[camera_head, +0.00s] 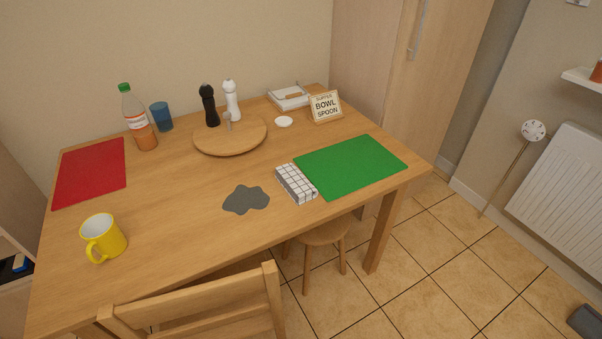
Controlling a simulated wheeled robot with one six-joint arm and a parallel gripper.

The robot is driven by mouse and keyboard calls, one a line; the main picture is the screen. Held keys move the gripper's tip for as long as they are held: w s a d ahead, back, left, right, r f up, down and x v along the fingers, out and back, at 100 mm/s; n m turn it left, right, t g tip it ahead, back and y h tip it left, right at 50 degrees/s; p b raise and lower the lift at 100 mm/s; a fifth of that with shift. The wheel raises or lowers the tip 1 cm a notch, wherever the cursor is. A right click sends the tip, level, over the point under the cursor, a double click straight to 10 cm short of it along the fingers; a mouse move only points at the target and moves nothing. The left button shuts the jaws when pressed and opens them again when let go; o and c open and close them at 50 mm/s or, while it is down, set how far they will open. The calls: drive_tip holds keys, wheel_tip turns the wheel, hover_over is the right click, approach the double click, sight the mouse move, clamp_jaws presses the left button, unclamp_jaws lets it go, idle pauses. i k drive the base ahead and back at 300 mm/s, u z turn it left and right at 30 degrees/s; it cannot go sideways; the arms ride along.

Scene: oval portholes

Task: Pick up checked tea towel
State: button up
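The checked tea towel (296,184) is a folded white block with a dark grid pattern. It lies on the wooden table (170,215) near the front edge, right of the middle. Its right side is against or very close to the left edge of a green placemat (350,166); I cannot tell whether they touch. A dark grey flat patch (246,199) lies a little to its left. My gripper is not in view.
A yellow mug (108,241) stands front left, near a red placemat (91,172). A bottle (138,118), blue cup (161,116), round board (230,142) with two mills, and sign (325,106) stand behind. A chair (205,309) and stool (321,232) stand at the front.

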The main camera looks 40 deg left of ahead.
sight(298, 187)
drive_tip(key=u, duration=0.3)
drive_tip(key=i, duration=0.6)
drive_tip(key=u, duration=1.15)
drive_tip(key=i, duration=0.55)
drive_tip(key=u, duration=0.55)
